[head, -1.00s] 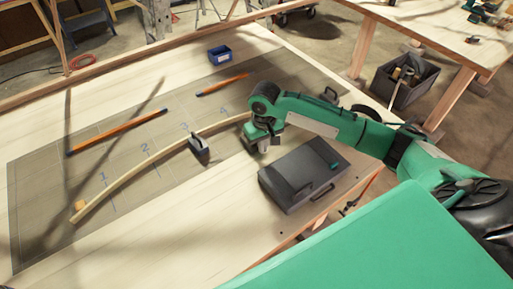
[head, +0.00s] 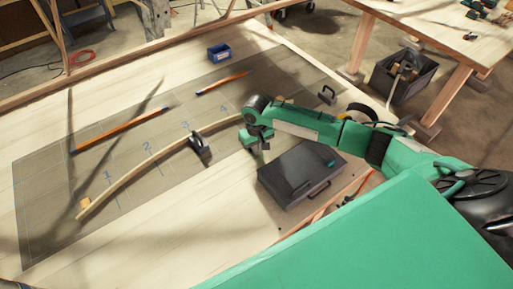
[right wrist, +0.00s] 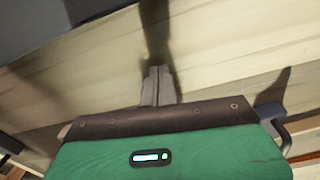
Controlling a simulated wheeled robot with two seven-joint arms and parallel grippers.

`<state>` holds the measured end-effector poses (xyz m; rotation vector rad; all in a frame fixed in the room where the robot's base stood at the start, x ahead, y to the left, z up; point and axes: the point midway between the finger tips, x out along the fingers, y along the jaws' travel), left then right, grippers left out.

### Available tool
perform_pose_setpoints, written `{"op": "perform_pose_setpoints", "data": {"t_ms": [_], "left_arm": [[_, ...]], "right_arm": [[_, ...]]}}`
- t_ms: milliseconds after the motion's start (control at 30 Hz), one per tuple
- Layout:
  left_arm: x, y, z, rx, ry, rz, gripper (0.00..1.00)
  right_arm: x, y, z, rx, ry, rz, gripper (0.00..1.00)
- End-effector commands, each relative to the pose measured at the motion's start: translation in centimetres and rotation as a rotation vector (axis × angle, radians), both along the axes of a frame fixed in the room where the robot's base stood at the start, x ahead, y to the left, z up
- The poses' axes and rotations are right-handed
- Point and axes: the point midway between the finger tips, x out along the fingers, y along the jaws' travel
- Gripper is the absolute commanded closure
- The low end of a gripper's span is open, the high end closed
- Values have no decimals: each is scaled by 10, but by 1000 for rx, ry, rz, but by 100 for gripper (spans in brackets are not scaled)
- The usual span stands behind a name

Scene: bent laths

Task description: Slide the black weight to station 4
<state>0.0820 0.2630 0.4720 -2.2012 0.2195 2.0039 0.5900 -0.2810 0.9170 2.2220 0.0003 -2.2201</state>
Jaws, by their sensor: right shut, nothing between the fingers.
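The black weight (head: 200,151) sits at the pale bent lath (head: 133,174), close to the blue mark 3 (head: 185,125) in the head view. The mark 4 (head: 223,108) is further along, up and to the right. The lath curves from a small wooden block (head: 84,203) at lower left toward my right arm, which hides its far end. My right gripper (head: 256,150) is to the right of the weight, apart from it. In the right wrist view its fingers (right wrist: 157,86) are closed together and empty over pale wood. My left gripper is not in view.
A dark grey case (head: 300,172) lies just right of my right gripper. A dark handled object (head: 327,95) stands near the far right table edge. The near left tabletop is clear.

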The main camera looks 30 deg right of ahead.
Motion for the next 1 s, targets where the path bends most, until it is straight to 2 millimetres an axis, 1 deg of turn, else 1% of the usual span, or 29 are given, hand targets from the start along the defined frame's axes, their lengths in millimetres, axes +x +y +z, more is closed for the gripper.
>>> {"op": "perform_pose_setpoints", "data": {"t_ms": [167, 267, 500, 600, 700, 833, 1000], "left_arm": [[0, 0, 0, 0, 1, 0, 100], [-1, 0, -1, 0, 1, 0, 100], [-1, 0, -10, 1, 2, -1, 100], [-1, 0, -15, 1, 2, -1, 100], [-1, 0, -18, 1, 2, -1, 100], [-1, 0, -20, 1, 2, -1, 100], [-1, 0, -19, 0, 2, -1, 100]], "right_arm": [[2, 0, 0, 0, 0, -1, 100], [11, 1, 0, 1, -1, -2, 100], [56, 2, -1, 3, -3, -4, 100], [72, 1, -2, 1, -2, -3, 100], [84, 1, -2, 1, -1, -3, 100], [90, 0, 0, 1, 0, -2, 100], [91, 0, 1, 1, 0, -1, 100]]}}
